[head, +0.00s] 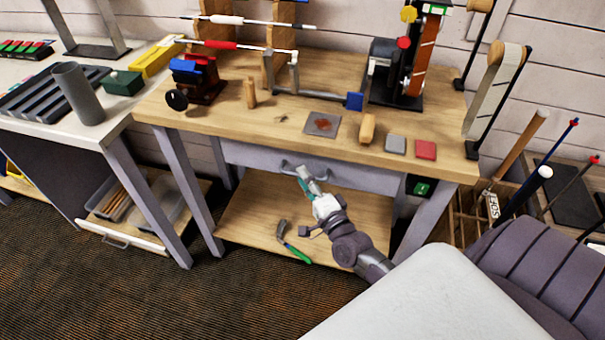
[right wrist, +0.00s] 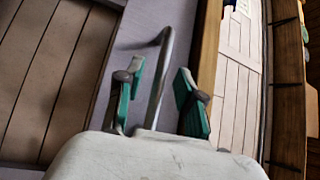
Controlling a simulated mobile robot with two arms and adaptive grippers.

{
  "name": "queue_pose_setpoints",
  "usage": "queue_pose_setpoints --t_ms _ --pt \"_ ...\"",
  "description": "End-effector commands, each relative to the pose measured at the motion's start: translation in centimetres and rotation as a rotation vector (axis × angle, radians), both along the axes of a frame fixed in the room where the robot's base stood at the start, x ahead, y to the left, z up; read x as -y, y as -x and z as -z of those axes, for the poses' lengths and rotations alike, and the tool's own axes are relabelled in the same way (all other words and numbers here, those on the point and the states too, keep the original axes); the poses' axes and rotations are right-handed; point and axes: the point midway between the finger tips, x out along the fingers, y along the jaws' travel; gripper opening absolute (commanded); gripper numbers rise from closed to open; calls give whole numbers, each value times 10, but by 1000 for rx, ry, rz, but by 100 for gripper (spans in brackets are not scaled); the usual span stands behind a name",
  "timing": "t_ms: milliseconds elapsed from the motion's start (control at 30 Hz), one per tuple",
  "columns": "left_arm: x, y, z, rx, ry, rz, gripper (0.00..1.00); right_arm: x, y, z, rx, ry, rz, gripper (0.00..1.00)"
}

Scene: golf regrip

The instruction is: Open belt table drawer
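The belt table (head: 225,118) has a wooden top and a grey drawer (head: 345,174) under its front edge. The drawer front looks flush and shut. A curved metal handle (head: 290,164) is on the drawer front; it also shows in the right wrist view (right wrist: 160,75). My right gripper (head: 304,176) is at the handle, with its green-padded fingers (right wrist: 158,100) spread apart. In the right wrist view the handle bar runs between the fingers, with gaps on both sides. My left gripper is not in view.
A belt sander (head: 395,75), a red vise (head: 200,80) and small blocks stand on the tabletop. A green-handled tool (head: 293,243) lies on the lower shelf (head: 250,222). A golf-club rack (head: 467,213) stands to the right.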

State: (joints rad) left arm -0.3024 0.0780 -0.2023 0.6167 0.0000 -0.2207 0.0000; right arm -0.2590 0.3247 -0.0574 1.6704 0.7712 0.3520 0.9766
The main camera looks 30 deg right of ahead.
Motion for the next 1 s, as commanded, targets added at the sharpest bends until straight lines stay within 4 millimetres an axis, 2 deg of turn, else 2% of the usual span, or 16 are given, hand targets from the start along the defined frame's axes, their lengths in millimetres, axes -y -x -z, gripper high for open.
queue_pose_setpoints --t_ms 133,433,467,600,700,1000 --pt "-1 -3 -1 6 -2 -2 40 1 -11 -1 -1 0 -1 37" --pt "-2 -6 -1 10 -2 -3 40 1 -14 -1 -1 1 -1 37" --pt "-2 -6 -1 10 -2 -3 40 1 -14 -1 -1 1 -1 36" --pt "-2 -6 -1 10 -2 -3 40 1 -14 -1 -1 1 -1 12" --pt "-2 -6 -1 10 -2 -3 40 1 -14 -1 -1 1 -1 0" --pt "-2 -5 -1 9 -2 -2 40 1 -13 -1 -2 1 -1 0"
